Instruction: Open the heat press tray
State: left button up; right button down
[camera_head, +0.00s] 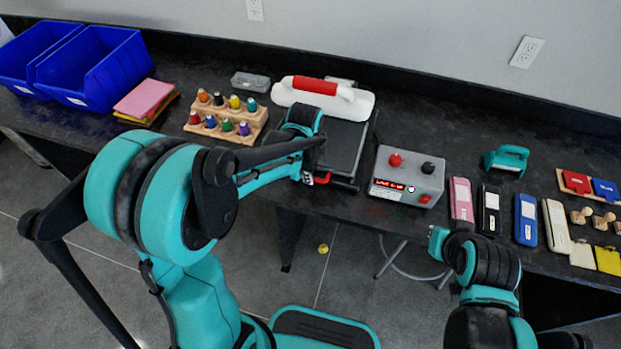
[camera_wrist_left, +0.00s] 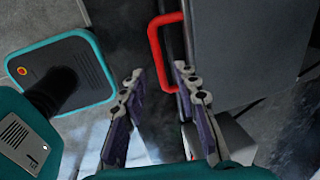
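The heat press (camera_head: 345,140) stands on the dark bench, with a white upper body and a red grip on top. Its tray has a red loop handle (camera_wrist_left: 155,50) at the front edge; a bit of red also shows beside my left gripper in the head view. My left gripper (camera_head: 308,178) is at the press's front edge, partly hidden by its own arm. In the left wrist view its two fingers (camera_wrist_left: 158,76) are apart, with part of the handle between and beyond them. Contact is unclear. My right arm is at the lower right; its fingers cannot be made out.
A grey control box (camera_head: 407,178) with red and black knobs stands right of the press. A wooden rack (camera_head: 228,120) of colored bottles is left of it, with blue bins (camera_head: 105,70) farther left. Several colored cases lie to the right. Floor is open before the bench.

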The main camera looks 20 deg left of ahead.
pick_arm(q)
jog(key=shift+w+f+b, duration=0.15)
jog(key=shift+f+b, duration=0.05)
jog(key=shift+f, duration=0.5)
jog(key=shift+w+f+b, duration=0.1)
jog(key=shift+f+b, duration=0.05)
jog(key=shift+f, duration=0.55)
grip_shut()
jog(key=s+p, duration=0.2)
jog(key=s, duration=1.5)
jog(key=shift+a, duration=0.25)
jog(key=shift+s, duration=0.1)
